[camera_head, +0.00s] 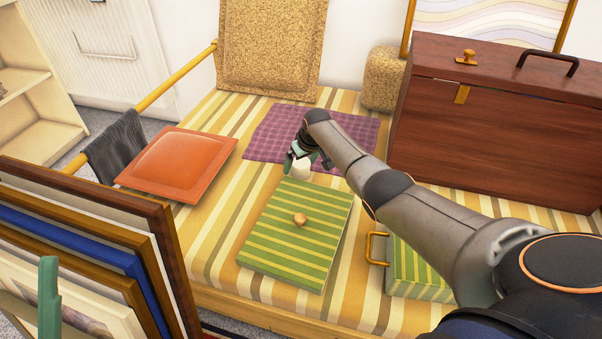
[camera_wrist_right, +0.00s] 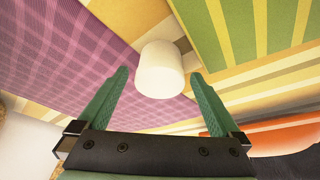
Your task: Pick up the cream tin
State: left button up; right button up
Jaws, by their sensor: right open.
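The cream tin (camera_head: 302,169) is a small, plain, off-white cylinder. It stands on the striped cover, by the near edge of the purple checked cloth and just behind the green striped lid. My right gripper (camera_head: 306,158) is over it, and its wrist partly hides the tin's surroundings in the head view. In the right wrist view the tin (camera_wrist_right: 160,70) shows between the tips of the open green fingers (camera_wrist_right: 160,76), with a gap on each side. A green finger of my left gripper (camera_head: 48,300) shows at the lower left; its opening is not visible.
The green striped lid (camera_head: 275,245) with a round knob lies in front. A green box (camera_head: 415,275) with a handle is at right, below my arm. A large wooden chest (camera_head: 500,130) stands right. An orange cushion (camera_head: 178,163) and framed prints (camera_head: 150,225) are left.

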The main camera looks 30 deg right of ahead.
jog(key=shift+c, duration=0.2)
jog(key=c, duration=1.5)
